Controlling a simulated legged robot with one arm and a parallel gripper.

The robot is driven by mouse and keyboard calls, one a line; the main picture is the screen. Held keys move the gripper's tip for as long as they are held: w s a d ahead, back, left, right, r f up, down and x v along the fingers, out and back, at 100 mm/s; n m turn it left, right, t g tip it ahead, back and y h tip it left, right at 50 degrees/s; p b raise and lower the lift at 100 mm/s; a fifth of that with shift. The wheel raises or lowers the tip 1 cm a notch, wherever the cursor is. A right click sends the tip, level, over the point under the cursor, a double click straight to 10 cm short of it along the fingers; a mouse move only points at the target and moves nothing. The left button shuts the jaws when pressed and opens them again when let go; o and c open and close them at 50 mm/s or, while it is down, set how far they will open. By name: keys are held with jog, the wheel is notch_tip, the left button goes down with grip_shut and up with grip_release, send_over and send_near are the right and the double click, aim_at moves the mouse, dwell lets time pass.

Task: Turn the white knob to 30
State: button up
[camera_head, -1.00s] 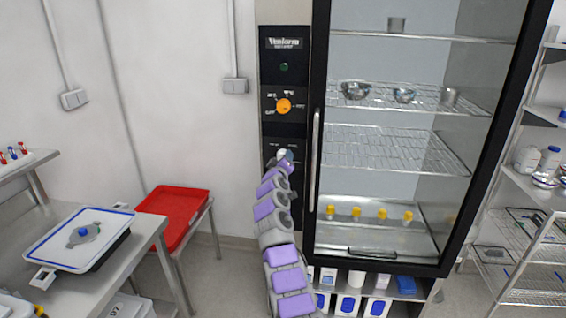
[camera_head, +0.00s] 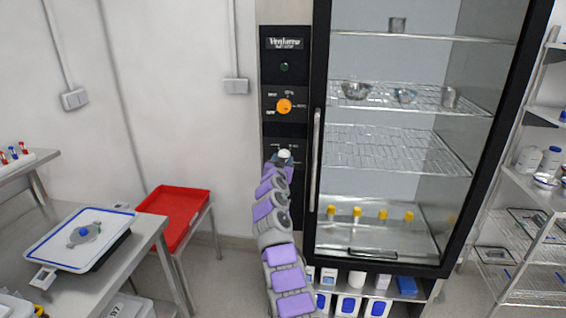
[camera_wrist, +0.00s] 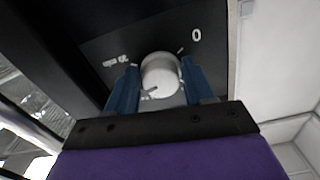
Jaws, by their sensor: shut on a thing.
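The white knob (camera_wrist: 161,72) sits on the black control panel (camera_wrist: 95,45) of the tall glass-door cabinet. In the wrist view my gripper (camera_wrist: 160,85) has one blue finger on each side of the knob and is shut on it. A dark mark shows on the knob's lower part. A "0" is printed at the upper right of the knob and a "20 min" label at its left; no "30" can be read. In the head view the knob (camera_head: 284,154) shows just above my gripper (camera_head: 281,161), which partly hides it and the panel below.
An orange knob (camera_head: 284,106) and a green light (camera_head: 284,67) are above on the same panel. The door's vertical handle (camera_head: 315,160) runs close to the right of my gripper. A red tray (camera_head: 172,212) stands at the left.

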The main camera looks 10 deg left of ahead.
jog(key=shift+a+m, duration=0.15)
jog(key=shift+m, duration=2.35)
jog(key=shift+a+m, duration=0.15)
jog(key=shift+m, duration=2.35)
jog(key=o, duration=0.6)
jog(key=shift+o, duration=1.3)
jog(key=shift+w, duration=0.15)
